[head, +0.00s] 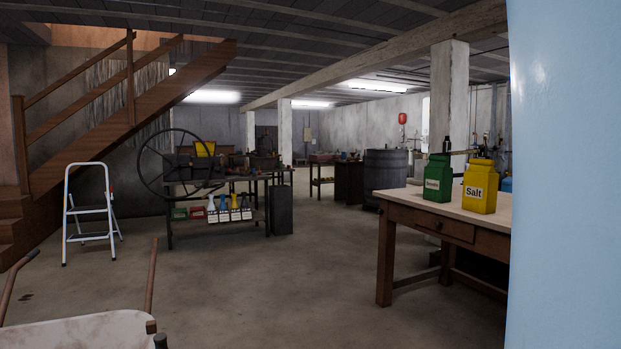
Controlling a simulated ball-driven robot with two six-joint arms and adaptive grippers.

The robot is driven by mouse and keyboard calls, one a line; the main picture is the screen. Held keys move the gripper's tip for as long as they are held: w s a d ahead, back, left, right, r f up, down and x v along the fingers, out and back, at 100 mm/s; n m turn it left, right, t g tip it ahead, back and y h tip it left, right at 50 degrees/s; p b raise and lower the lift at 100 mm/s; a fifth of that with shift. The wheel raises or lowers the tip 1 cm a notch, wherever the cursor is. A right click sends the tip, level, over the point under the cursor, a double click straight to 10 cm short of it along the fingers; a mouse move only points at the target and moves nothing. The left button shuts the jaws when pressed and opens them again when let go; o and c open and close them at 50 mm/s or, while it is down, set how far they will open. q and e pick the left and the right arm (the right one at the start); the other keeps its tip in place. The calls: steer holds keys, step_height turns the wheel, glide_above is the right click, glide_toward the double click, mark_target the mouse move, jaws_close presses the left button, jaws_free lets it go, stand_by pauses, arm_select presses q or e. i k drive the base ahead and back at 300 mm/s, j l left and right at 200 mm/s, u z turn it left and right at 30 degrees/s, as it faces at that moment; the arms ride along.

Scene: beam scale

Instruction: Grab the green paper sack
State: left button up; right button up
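A green paper sack (437,178) with a pale label stands upright on a wooden table (399,196) at the right. Its label is too small to read surely. A yellow sack (479,187) labelled "Salt" stands just to its right and a little nearer. A thin beam (463,152) shows behind the tops of the two sacks, with its support hidden. Neither of my grippers is in view.
A wheelbarrow (80,333) stands close at the lower left. A white stepladder (89,213) stands near the wooden stairs. A workbench (230,178) with a large wheel is at the left middle. The floor before the table is clear. The table's right end is hidden.

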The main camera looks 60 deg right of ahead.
mark_target(437, 175)
steer(key=z, duration=2.7)
steer(key=i+j, duration=0.15)
steer(key=i, duration=0.6)
steer(key=i+j+u, duration=0.1)
steer(key=i, duration=0.65)
steer(key=i+j+u, duration=0.1)
steer(key=i, duration=0.6)
steer(key=j, duration=0.1)
